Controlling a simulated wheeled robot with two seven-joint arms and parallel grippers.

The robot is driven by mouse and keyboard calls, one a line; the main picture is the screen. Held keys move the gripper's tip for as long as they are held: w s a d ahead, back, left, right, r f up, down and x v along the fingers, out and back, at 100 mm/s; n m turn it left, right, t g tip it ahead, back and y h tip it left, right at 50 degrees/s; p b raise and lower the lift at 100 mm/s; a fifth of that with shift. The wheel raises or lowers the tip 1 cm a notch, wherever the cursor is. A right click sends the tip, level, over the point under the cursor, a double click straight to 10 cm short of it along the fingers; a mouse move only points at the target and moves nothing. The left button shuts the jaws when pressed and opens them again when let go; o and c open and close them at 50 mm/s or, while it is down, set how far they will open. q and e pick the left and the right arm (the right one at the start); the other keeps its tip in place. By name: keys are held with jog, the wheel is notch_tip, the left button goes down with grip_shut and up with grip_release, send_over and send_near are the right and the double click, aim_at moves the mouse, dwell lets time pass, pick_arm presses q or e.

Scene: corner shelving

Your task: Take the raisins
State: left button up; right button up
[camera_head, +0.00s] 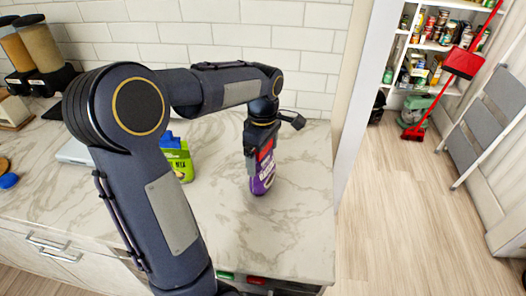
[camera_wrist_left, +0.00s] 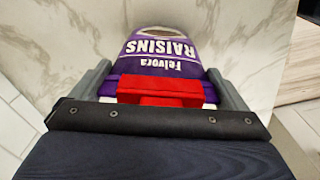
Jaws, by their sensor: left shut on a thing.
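My left gripper (camera_head: 262,153) comes down from above and is shut on the raisins, with a grey finger on each side. In the left wrist view the two fingers of the left gripper (camera_wrist_left: 160,88) flank the canister. I cannot tell whether its base touches the counter. My right gripper is not in view.
A green bag (camera_head: 180,160) with a blue top stands on the marble counter (camera_head: 285,235), partly behind my left arm. Dispensers (camera_head: 38,45) stand at the far left. A white tiled wall is behind. Pantry shelves, a red dustpan (camera_head: 462,62) and a stepladder (camera_head: 490,120) are at the right.

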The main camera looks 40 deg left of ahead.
pick_arm(q)
jog(key=shift+f, duration=0.4)
jog(key=o, duration=1.1)
notch_tip(320, 180, up, 8)
jog(key=shift+f, duration=0.1)
